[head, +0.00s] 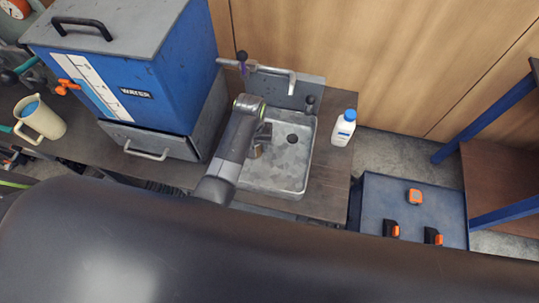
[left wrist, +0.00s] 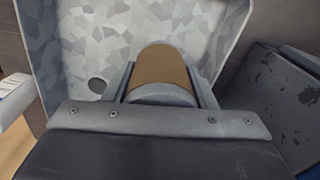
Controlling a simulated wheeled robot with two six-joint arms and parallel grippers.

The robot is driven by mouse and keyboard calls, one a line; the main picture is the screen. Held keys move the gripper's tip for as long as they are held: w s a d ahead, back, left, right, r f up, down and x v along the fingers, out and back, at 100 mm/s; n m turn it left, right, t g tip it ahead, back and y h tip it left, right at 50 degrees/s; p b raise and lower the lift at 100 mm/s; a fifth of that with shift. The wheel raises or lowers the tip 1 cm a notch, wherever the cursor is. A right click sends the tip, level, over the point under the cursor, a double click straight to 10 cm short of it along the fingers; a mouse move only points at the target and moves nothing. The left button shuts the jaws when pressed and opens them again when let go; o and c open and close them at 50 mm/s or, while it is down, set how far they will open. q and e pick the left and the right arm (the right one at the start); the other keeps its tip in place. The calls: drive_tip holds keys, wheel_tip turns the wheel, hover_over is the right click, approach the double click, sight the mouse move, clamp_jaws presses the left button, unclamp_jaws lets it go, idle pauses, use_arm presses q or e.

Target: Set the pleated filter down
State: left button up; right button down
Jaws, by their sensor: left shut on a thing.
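The pleated filter (left wrist: 163,68) is a tan cylinder with a grey end band, seen between the two fingers of my left gripper (left wrist: 166,88) in the left wrist view. The gripper is shut on it. In the head view my left gripper (head: 259,142) is over the left part of the grey metal sink (head: 285,180), and only a small brownish bit of the filter shows there. The sink's mottled floor lies behind the filter in the wrist view; I cannot tell whether the filter touches it. My right gripper is not in view.
A blue water tank (head: 150,95) stands left of the sink, with a beige jug (head: 40,119) farther left. A tap (head: 270,70) is at the sink's back. A white bottle (head: 343,128) stands to its right. A blue cabinet (head: 410,205) is at the right.

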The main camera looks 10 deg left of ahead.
use_arm(q)
drive_tip(key=shift+n+b, duration=0.45)
drive_tip(key=shift+n, duration=0.25)
drive_tip(key=shift+s+a+r+n, duration=0.1)
drive_tip(key=shift+r+n, duration=0.25)
drive_tip(key=shift+n, duration=0.05)
drive_tip(key=shift+s+f, duration=0.1)
wheel_tip(320, 180, down, 4)
drive_tip(key=shift+a+r+n, duration=0.1)
drive_tip(key=shift+n, duration=0.2)
drive_tip(key=shift+f+b, duration=0.5)
drive_tip(key=shift+f, duration=2.15)
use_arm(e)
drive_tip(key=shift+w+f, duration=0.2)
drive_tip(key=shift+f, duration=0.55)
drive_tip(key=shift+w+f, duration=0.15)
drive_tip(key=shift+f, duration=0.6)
use_arm(q)
drive_tip(key=shift+f, duration=0.15)
drive_tip(key=o, duration=1)
